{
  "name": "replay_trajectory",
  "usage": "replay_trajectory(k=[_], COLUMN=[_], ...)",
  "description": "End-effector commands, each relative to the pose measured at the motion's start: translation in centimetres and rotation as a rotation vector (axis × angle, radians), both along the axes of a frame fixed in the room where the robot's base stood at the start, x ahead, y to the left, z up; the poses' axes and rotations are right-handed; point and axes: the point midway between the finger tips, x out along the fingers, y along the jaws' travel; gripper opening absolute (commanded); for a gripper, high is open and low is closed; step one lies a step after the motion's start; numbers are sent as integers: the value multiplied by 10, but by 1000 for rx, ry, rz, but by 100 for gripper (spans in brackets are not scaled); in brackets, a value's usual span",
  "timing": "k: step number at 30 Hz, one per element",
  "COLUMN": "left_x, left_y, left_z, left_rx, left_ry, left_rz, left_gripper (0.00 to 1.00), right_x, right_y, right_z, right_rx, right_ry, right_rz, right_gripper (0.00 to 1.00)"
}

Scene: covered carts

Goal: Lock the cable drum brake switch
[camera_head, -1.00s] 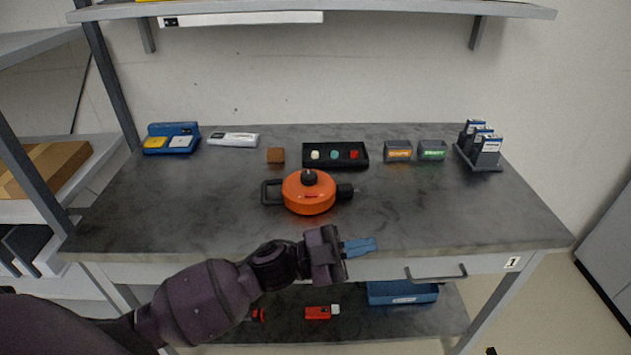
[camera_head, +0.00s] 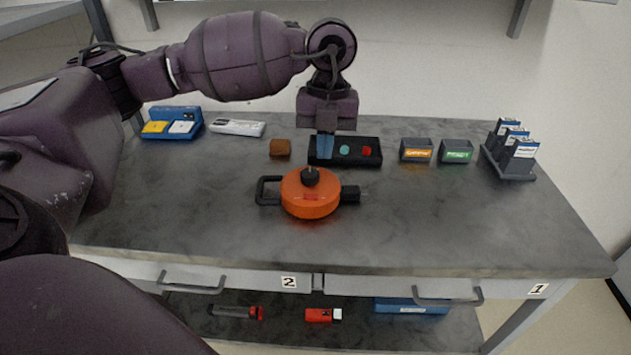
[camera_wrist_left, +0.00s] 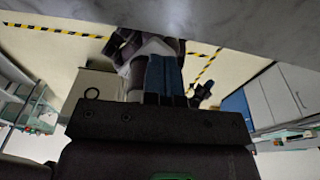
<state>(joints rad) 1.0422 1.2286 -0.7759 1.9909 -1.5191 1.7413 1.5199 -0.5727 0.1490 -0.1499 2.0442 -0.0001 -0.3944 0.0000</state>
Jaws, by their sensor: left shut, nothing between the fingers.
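An orange cable drum (camera_head: 311,196) lies on the grey worktop, with a black handle (camera_head: 268,190) on its left, a dark knob (camera_head: 310,177) on top and a black part (camera_head: 350,194) on its right. I cannot make out which part is the brake switch. My left gripper (camera_head: 325,152) points down just behind the drum, its blue fingers shut and empty, apart from the drum in the picture. It covers the left part of the black button box (camera_head: 357,152). In the left wrist view the blue fingers (camera_wrist_left: 164,75) are together with nothing between them. My right gripper is not in view.
Behind the drum stand a brown block (camera_head: 280,148), two small labelled bins (camera_head: 416,150) and a rack of cards (camera_head: 512,152). A blue tray (camera_head: 173,123) and a white device (camera_head: 237,127) are at the back left. The worktop's front (camera_head: 400,240) is clear.

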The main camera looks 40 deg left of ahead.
Motion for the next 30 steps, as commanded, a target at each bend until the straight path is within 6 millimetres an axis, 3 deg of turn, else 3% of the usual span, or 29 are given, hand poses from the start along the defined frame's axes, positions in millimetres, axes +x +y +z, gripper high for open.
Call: replay_trajectory(k=[3,6,17,23,30], left_x=[6,8,8,6,3], left_y=[19,25,26,28,32], left_z=[15,21,21,4,-38], left_rx=[102,138,142,143,142], left_ry=[-36,-47,-48,-44,-41], left_rz=[51,72,74,73,72], left_gripper=[0,0,0,0,0], right_x=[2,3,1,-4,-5], right_y=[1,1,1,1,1], right_z=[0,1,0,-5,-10], right_rx=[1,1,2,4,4], right_ry=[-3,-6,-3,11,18], right_rz=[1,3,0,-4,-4], right_gripper=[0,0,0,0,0])
